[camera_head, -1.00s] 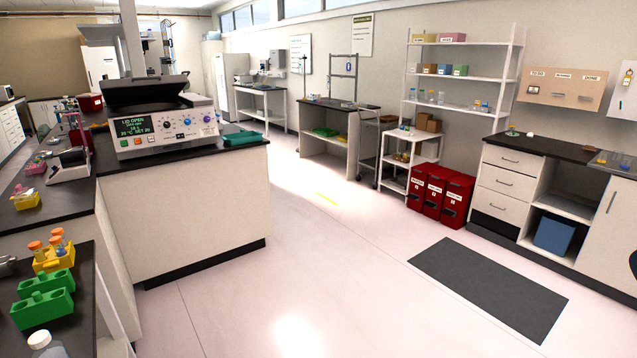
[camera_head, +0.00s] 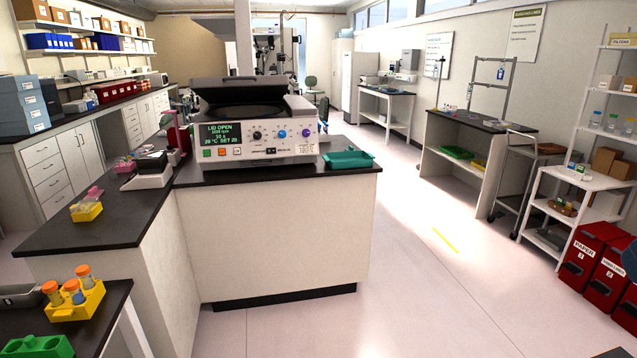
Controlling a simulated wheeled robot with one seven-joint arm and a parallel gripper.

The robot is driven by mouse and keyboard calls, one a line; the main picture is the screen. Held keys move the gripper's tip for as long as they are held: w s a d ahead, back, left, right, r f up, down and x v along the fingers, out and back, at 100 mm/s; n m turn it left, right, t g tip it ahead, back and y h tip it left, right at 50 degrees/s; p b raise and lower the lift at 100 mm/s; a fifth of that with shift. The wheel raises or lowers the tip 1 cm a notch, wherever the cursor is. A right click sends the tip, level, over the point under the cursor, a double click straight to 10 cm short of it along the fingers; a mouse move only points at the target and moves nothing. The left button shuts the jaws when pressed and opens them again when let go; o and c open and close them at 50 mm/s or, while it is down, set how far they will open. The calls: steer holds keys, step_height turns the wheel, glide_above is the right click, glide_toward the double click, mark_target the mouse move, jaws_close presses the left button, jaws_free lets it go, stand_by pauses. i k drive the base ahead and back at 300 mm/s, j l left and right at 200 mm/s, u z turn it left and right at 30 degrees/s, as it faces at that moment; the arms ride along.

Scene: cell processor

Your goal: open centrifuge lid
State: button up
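The centrifuge (camera_head: 258,125) stands on the dark top of the island bench, with its control panel facing me. Its display (camera_head: 221,133) reads "LID OPEN". The dark lid (camera_head: 240,86) is tilted up at the back, and the dark round opening (camera_head: 243,112) shows below it. What is inside the bowl cannot be made out. My gripper is not in view.
A green tray (camera_head: 348,159) lies right of the centrifuge. Tube racks, including a yellow one (camera_head: 75,302), stand on the near-left bench (camera_head: 98,328). Red bins (camera_head: 590,255) line the right. The floor (camera_head: 400,270) between is clear.

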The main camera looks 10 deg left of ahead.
mark_target(216, 90)
steer(key=i+j+u, duration=0.15)
steer(key=i+u, duration=0.2)
steer(key=i, duration=0.55)
steer(key=i+l+u, duration=0.1)
steer(key=i+u, duration=0.25)
steer(key=i, duration=0.5)
steer(key=i+u, duration=0.2)
steer(key=i, duration=1.45)
steer(key=i+z, duration=0.2)
